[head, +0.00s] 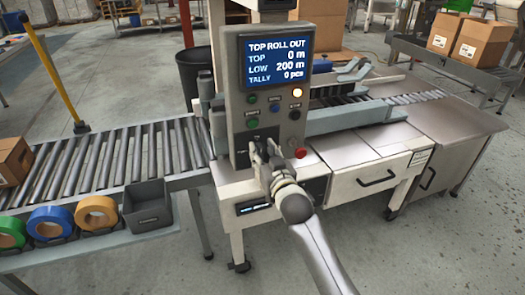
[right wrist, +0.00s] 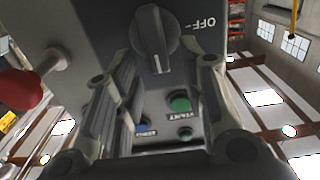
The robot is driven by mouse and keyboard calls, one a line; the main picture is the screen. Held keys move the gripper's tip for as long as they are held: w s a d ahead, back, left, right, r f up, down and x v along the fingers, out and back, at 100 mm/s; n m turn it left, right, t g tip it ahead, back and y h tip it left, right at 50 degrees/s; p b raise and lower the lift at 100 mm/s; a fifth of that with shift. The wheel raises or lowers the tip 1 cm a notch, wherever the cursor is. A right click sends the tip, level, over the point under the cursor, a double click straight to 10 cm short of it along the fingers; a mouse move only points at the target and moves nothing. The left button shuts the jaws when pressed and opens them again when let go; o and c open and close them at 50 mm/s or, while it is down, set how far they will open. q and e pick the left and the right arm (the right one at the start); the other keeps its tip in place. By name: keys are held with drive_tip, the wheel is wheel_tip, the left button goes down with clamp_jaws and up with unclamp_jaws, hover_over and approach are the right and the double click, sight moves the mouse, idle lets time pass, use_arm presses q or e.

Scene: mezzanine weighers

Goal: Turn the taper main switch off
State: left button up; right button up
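The taper (head: 232,105) stands mid-picture in the head view, with a grey control panel. My right gripper (head: 262,148) is at the panel's lower part and hides what lies behind it. In the right wrist view, a dark rotary switch knob (right wrist: 154,35) shows beyond and between the fingertips of my right gripper (right wrist: 168,62). Its pale pointer line points down in that picture, while the OFF label (right wrist: 197,22) is to the knob's right. The fingers are apart; I cannot tell whether they touch the knob. My left gripper is not in view.
The panel's lit screen (head: 275,57) reads TOP ROLL OUT. A red mushroom button (head: 300,152) sits close right of my gripper, also seen in the wrist view (right wrist: 20,88). Green and blue buttons (right wrist: 180,103) are nearby. A roller conveyor (head: 110,160) with tape rolls is left.

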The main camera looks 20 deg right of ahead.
drive_tip(key=shift+w, duration=0.3)
clamp_jaws()
